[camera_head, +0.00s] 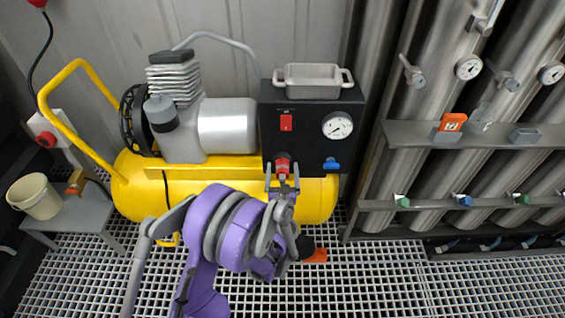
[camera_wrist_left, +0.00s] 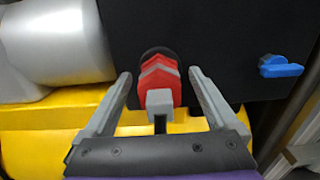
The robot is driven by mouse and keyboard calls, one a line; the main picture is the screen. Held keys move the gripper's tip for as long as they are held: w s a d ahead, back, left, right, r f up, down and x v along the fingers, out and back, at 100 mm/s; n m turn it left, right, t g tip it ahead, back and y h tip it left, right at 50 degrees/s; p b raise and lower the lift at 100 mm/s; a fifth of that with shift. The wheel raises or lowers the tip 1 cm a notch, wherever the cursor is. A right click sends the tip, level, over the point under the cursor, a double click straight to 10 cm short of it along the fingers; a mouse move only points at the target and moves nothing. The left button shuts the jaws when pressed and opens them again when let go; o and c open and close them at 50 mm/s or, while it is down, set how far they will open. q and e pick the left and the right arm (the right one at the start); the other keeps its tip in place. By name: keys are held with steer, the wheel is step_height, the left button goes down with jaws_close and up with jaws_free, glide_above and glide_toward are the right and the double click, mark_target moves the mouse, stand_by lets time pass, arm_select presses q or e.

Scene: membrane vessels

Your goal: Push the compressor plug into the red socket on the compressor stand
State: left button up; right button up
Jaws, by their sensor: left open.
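The compressor (camera_head: 240,185) is yellow, with a black panel (camera_head: 312,130) on its right. A red fitting (camera_head: 282,161) sticks out low on this panel. In the left wrist view the red fitting (camera_wrist_left: 160,82) has a grey block at its near end. My left gripper (camera_head: 283,178) is open, its fingers on either side of the fitting, with a visible gap each side. A white box with a round red socket (camera_head: 47,139) is at the left. A red plug-like end (camera_head: 38,3) with a black cable is cut off at the top left. My right gripper is out of view.
The panel carries a red switch (camera_head: 286,122), a gauge (camera_head: 338,125), a blue valve handle (camera_head: 332,164) and a grey tray (camera_head: 312,80) on top. A bucket (camera_head: 36,196) stands on a small table at left. Steel vessels (camera_head: 380,190) fill the right. An orange-and-black item (camera_head: 316,255) is near the grating.

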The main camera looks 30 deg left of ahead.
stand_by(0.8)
arm_select(q)
steer(key=shift+c, duration=0.3)
jaws_close()
steer(key=shift+s+d, duration=0.1)
steer(key=shift+b+v, duration=0.95)
steer(key=shift+v, duration=1.95)
